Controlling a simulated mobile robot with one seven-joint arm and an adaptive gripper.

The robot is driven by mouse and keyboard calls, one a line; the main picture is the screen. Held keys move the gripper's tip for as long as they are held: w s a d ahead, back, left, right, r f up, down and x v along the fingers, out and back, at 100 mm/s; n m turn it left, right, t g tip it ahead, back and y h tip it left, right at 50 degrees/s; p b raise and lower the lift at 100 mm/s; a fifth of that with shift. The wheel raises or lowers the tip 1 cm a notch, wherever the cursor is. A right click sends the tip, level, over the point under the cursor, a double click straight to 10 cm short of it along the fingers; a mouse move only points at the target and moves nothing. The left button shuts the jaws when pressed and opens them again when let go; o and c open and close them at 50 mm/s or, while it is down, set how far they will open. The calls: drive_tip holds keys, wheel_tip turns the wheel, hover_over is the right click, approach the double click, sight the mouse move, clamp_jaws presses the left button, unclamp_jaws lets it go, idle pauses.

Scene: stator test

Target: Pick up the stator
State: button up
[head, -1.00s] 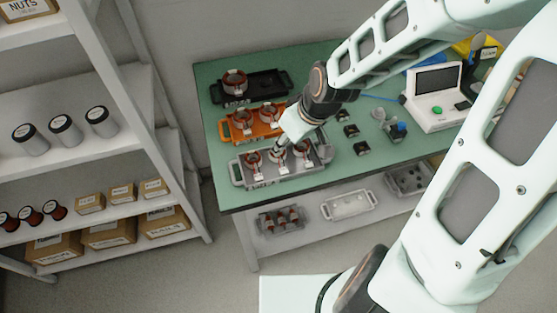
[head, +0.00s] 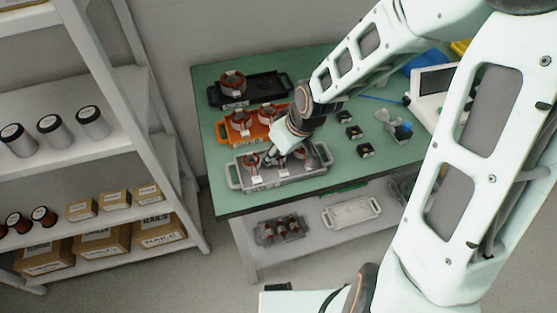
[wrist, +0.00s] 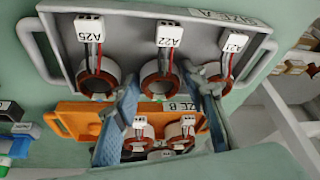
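Three copper-and-white stators stand in a grey tray (wrist: 120,20) marked SIZE A: A25 (wrist: 97,82), A22 (wrist: 160,84) and A21 (wrist: 222,76). My gripper (wrist: 168,80) is open, with its blue fingers apart on either side of A22. I cannot tell whether they touch it. In the head view my gripper (head: 276,156) is low over the middle of the grey tray (head: 236,178) and hides much of the middle stator. The left stator (head: 250,161) shows beside it.
An orange tray (head: 226,137) with stators and a black tray (head: 262,90) with one stator stand behind. Small black parts (head: 354,132) lie on the green table (head: 330,185) to the right. A white device (head: 428,100) stands farther right. Shelves (head: 95,150) are at left.

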drive_tip(key=c, duration=1)
